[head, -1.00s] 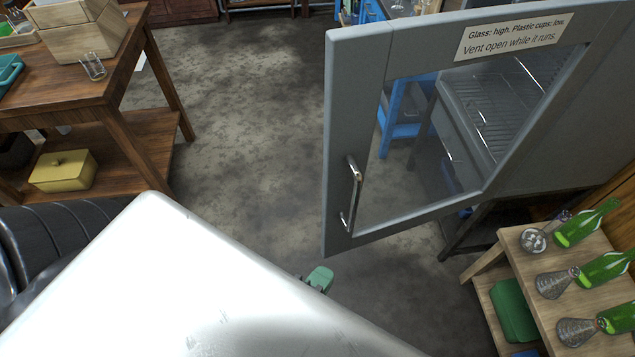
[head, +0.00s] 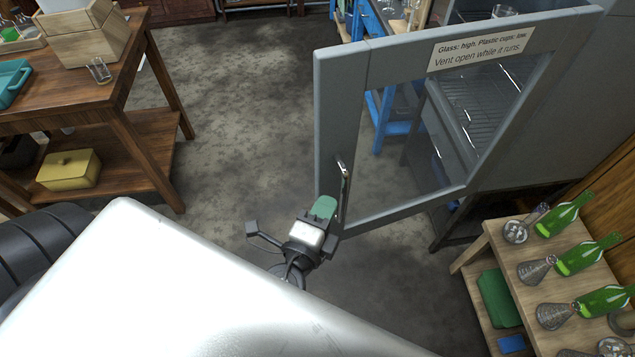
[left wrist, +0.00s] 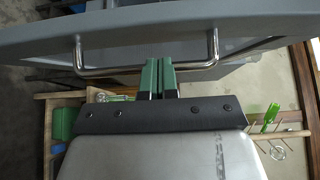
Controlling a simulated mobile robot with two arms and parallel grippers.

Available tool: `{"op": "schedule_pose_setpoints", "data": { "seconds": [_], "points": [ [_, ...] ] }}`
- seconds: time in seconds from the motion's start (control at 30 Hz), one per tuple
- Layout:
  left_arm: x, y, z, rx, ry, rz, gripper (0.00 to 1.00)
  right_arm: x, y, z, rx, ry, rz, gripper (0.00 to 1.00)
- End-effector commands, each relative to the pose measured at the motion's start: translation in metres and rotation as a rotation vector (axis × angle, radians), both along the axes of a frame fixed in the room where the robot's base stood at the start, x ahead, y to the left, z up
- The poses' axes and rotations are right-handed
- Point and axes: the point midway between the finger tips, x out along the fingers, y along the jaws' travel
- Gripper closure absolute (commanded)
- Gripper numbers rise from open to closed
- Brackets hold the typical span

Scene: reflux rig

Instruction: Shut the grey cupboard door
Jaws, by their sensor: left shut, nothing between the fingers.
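The grey cupboard door (head: 395,215) stands wide open, with a glass pane, a label and a metal handle (head: 343,188). The grey cupboard (head: 575,120) is behind it at the right, wire racks showing through the pane. My left gripper (head: 323,208), with green fingers, is just beside the lower end of the handle. In the left wrist view, its shut fingers (left wrist: 158,68) overlap the middle of the handle bar (left wrist: 115,72), with nothing between them. I cannot tell whether they touch the handle or door. My right gripper is not in view.
A low wooden stand (head: 490,262) with green bottles and flasks is at the right, below the cupboard. A wooden table (head: 120,75) with boxes stands at the left. The floor (head: 240,110) between the table and door is clear.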

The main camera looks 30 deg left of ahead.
Motion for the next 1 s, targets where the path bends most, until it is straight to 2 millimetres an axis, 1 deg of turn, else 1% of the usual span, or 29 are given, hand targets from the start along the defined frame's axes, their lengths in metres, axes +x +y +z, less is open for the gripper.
{"op": "schedule_pose_setpoints", "data": {
  "seconds": [0.03,0.2,0.37,0.77,0.87,1.0],
  "points": [
    [0.006,0.009,0.003,0.008,-0.002,0.002,1.0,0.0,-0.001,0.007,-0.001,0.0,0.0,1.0],
    [0.018,0.022,0.001,0.006,0.0,0.001,1.0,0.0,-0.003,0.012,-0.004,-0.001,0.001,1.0],
    [0.022,0.026,-0.001,0.005,0.0,0.001,1.0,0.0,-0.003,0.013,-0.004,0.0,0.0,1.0],
    [0.023,0.028,-0.001,0.004,0.0,-0.003,1.0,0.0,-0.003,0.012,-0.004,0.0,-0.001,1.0],
    [0.027,0.033,-0.001,0.004,0.0,-0.01,1.0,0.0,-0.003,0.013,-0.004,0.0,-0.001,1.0],
    [0.037,0.045,0.0,0.005,-0.002,-0.036,1.0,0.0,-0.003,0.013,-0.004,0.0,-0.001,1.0]
  ]
}}
